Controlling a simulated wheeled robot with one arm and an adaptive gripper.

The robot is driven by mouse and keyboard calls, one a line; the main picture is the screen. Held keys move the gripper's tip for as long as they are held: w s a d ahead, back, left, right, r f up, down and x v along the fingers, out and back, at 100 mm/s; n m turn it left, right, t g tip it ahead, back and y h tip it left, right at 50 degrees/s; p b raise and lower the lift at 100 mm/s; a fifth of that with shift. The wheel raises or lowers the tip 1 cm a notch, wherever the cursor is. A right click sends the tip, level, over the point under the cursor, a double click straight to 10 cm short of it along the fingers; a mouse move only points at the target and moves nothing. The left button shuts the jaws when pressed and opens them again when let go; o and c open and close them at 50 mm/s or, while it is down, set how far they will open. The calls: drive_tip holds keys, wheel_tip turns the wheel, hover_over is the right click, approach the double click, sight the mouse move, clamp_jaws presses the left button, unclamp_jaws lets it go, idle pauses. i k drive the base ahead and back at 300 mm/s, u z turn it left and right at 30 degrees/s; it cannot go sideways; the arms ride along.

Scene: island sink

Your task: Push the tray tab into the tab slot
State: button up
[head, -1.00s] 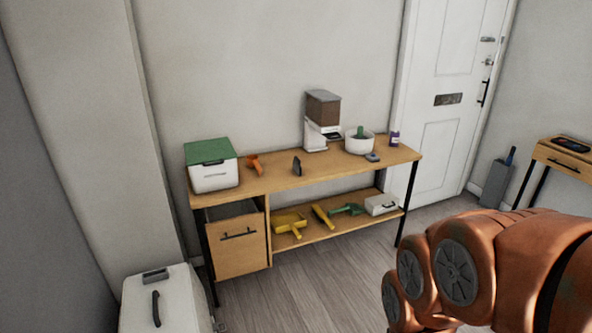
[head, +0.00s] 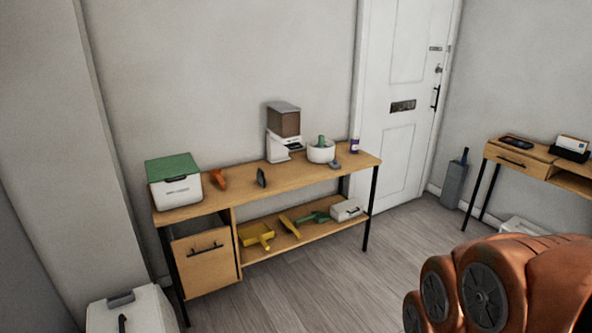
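I cannot make out a tray tab or a tab slot in the head view. A wooden bench (head: 228,198) with a lower shelf stands against the wall. On it is a coffee-machine-like dispenser (head: 284,130) with a brown container. My gripper is out of view; only orange links of my arm show at the lower right. Whether it holds anything is hidden.
A white box with a green lid (head: 175,180) and a white bowl (head: 321,152) stand on the bench. A white bin (head: 130,312) is at lower left. A side table (head: 530,163) stands right. The floor between is clear.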

sight(146, 308)
drive_tip(key=z, duration=0.35)
drive_tip(key=i, duration=1.8)
drive_tip(key=u, duration=0.6)
drive_tip(key=i, duration=0.9)
drive_tip(key=u, duration=1.45)
drive_tip(key=i, duration=0.45)
drive_tip(key=u, duration=0.4)
